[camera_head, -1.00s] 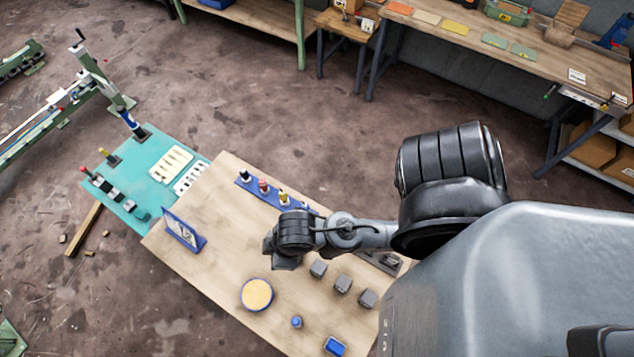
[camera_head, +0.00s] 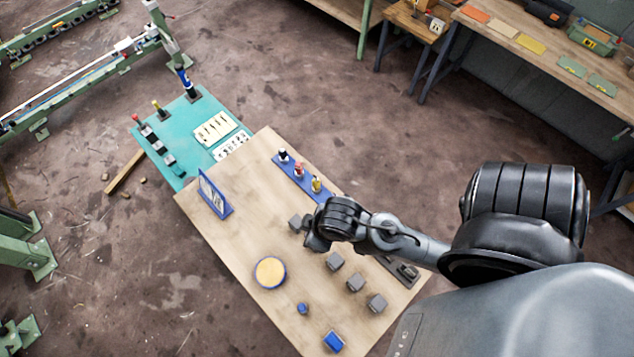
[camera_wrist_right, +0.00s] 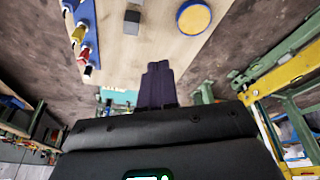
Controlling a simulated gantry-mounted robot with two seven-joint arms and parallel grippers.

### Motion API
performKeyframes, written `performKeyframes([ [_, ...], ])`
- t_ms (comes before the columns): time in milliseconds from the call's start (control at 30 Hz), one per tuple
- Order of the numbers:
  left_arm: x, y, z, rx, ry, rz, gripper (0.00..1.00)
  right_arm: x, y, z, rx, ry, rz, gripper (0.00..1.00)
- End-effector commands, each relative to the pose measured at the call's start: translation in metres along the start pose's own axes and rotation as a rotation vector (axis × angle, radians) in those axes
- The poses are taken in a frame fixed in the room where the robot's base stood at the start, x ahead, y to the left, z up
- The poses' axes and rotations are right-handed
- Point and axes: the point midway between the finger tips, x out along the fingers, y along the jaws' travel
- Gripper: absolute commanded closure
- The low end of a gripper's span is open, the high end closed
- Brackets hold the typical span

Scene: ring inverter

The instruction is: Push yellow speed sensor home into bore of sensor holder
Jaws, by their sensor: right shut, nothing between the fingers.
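A small yellow-and-black piece (camera_head: 316,184), which looks like the yellow speed sensor, stands on a blue strip (camera_head: 291,174) at the table's far edge; a yellow piece also shows in the right wrist view (camera_wrist_right: 84,56). Several grey blocks (camera_head: 355,282) stand on the table, perhaps sensor holders; their bores cannot be made out. One block (camera_wrist_right: 132,22) lies beyond my fingers in the wrist view. My right gripper (camera_wrist_right: 157,72) is shut and empty. In the head view it is largely hidden under my wrist, among the blocks, apart from the yellow piece. My left gripper is out of view.
On the wooden table (camera_head: 235,240) are a round yellow-topped blue dish (camera_head: 270,272), a blue framed stand (camera_head: 214,195), a small blue cylinder (camera_head: 302,308) and a blue box (camera_head: 334,341). A teal table (camera_head: 180,125) adjoins at the far left.

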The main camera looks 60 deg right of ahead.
Motion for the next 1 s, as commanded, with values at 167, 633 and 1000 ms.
performKeyframes([
  [167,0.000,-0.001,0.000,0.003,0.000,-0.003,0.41,0.000,0.001,0.001,-0.004,-0.001,0.004,0.86],
  [633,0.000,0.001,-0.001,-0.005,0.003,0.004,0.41,0.000,0.000,0.001,0.000,-0.002,0.001,0.41],
  [1000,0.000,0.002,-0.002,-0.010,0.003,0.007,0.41,0.000,0.003,-0.018,0.019,0.099,0.001,0.41],
])
